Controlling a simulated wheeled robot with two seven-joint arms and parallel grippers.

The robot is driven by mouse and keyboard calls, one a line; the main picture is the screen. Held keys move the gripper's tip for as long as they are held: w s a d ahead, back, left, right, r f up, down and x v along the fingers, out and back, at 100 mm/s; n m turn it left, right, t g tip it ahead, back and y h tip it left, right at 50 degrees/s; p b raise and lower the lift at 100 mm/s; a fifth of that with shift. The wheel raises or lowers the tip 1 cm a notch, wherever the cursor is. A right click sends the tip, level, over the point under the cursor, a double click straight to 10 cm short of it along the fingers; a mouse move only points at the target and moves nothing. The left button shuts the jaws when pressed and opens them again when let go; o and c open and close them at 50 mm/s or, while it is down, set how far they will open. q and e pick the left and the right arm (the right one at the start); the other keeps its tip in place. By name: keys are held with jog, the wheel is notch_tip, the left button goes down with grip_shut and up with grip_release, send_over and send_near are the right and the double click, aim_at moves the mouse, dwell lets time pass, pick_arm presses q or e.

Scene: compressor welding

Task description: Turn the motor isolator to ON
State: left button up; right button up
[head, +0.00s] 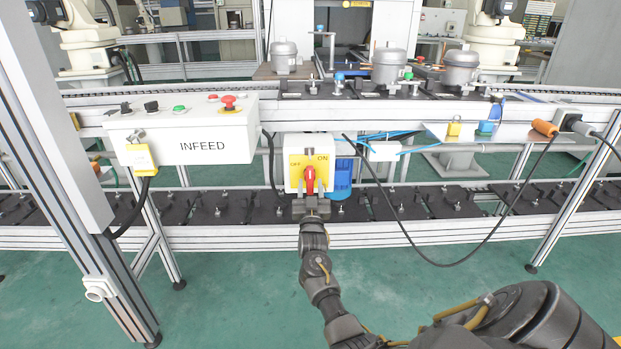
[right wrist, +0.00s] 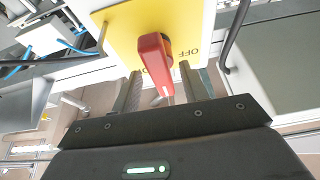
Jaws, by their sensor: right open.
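The motor isolator is a white box with a yellow plate (head: 296,160) marked OFF on the left and ON at the upper right, under the upper conveyor. Its red handle (head: 310,180) looks roughly upright in the head view. My right gripper (head: 311,198) is at the handle's lower part. In the right wrist view, the red handle (right wrist: 152,52) stands out from the yellow plate (right wrist: 120,25), with the open right gripper's (right wrist: 160,72) fingers on either side of it. I cannot tell whether they touch it. My left gripper is not in view.
A white INFEED box (head: 190,135) with buttons hangs at the left. A blue cylinder (head: 340,180) is beside the isolator. A black cable (head: 440,262) loops down at the right. The lower conveyor (head: 420,202) runs behind my right gripper. Green floor lies open in front.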

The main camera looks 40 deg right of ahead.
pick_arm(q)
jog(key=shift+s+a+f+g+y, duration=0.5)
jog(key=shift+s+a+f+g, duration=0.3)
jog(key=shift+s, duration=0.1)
pick_arm(e)
jog(key=v, duration=0.6)
jog(key=shift+s+f, duration=0.2)
jog(key=shift+s, duration=0.1)
jog(key=shift+a, duration=0.15)
